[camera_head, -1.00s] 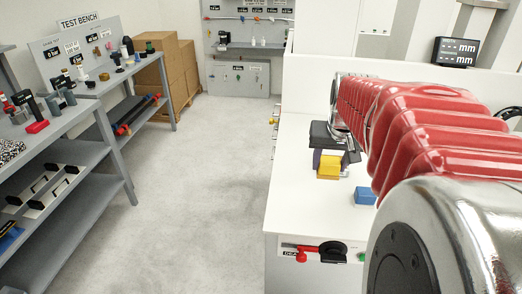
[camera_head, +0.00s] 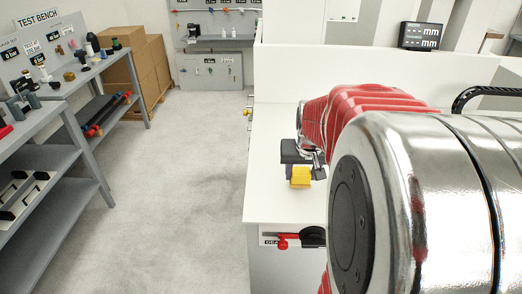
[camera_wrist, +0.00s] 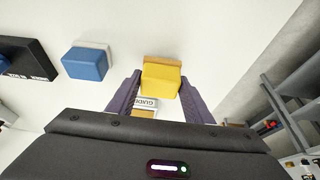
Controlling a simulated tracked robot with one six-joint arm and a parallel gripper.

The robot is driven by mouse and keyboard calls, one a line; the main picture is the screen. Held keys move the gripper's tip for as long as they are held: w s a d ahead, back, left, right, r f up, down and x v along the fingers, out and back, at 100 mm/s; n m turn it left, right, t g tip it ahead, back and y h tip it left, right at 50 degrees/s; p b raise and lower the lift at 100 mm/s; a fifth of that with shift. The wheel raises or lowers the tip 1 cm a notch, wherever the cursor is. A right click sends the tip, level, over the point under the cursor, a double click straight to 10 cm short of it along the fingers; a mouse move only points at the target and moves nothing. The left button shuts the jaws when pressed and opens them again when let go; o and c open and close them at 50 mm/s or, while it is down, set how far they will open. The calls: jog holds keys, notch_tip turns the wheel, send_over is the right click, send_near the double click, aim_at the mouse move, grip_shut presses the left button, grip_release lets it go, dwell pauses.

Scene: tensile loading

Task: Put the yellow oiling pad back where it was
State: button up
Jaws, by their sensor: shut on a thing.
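The yellow oiling pad (camera_wrist: 160,82) is a small block between the two purple fingers of my gripper (camera_wrist: 159,92) in the wrist view. My gripper is shut on it. In the head view, the yellow pad (camera_head: 300,177) shows just below my dark gripper (camera_head: 296,152), over the left part of the white bench top. A tan piece (camera_wrist: 162,61) shows right behind the pad, and a small card reading GUIDE (camera_wrist: 146,103) lies on this side of it. I cannot tell whether the pad touches the surface under it.
A blue block (camera_wrist: 84,63) and a black labelled block (camera_wrist: 25,60) stand to the left in the wrist view. The white bench (camera_head: 268,195) has a red-and-black tool (camera_head: 290,238) on its front. A grey shelf (camera_head: 60,125) stands left across clear floor.

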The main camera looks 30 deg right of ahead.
jog(key=shift+f, duration=0.7)
jog(key=shift+f, duration=0.1)
jog(key=o, duration=1)
jog(key=v, duration=1.2)
